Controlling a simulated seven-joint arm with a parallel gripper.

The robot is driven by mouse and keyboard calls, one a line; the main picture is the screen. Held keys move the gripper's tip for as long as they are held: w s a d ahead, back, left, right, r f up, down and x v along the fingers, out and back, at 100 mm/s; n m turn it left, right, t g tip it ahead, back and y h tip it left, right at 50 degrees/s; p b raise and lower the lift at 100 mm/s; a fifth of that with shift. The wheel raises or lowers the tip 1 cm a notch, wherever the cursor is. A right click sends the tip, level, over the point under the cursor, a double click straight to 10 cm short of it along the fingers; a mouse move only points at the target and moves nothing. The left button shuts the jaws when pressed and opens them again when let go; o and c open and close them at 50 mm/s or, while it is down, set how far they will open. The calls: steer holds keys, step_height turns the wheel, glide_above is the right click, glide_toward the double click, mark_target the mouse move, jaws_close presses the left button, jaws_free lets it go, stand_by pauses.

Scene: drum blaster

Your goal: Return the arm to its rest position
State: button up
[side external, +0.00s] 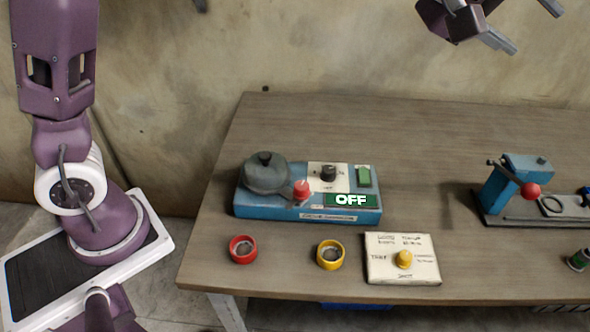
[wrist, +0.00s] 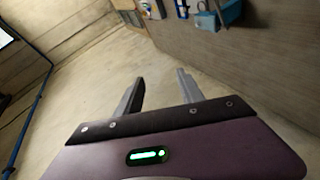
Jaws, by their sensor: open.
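My gripper (side external: 525,25) is at the top right of the side external view, high above the table and partly cut off by the picture's edge. Its two grey fingers are apart with nothing between them. In the wrist view the fingers (wrist: 160,78) are also spread and empty. They touch nothing. The blue drum machine (side external: 308,213) stands on the table with a grey drum (side external: 266,174), a red knob, a black dial and a display reading OFF.
The wooden table (side external: 420,130) holds a red ring (side external: 243,250), a yellow ring (side external: 330,255), a white panel with a yellow knob (side external: 404,259), and a blue device with a red ball (side external: 517,185) at right. The back of the table is clear. A wall (side external: 330,50) stands behind.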

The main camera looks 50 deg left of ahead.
steer(key=s+a+m+g, duration=0.1)
steer(key=s+a+m, duration=0.3)
steer(key=s, duration=0.3)
steer(key=s+a+m+g, duration=0.1)
steer(key=s+a+m, duration=0.3)
steer(key=s, duration=0.2)
steer(key=s+a+f+g+y, duration=0.2)
steer(key=s+a+f, duration=0.4)
steer(key=s+a, duration=0.3)
steer(key=s+a+f+m+g+y, duration=0.1)
steer(key=s+a+f+g+y, duration=0.1)
steer(key=s+a+f, duration=0.5)
steer(key=s+a+y, duration=0.1)
steer(key=s+a, duration=0.1)
steer(key=s, duration=0.2)
steer(key=shift+s+a+f+m+y, duration=0.15)
steer(key=shift+s+a+m+y, duration=0.15)
steer(key=shift+s, duration=0.05)
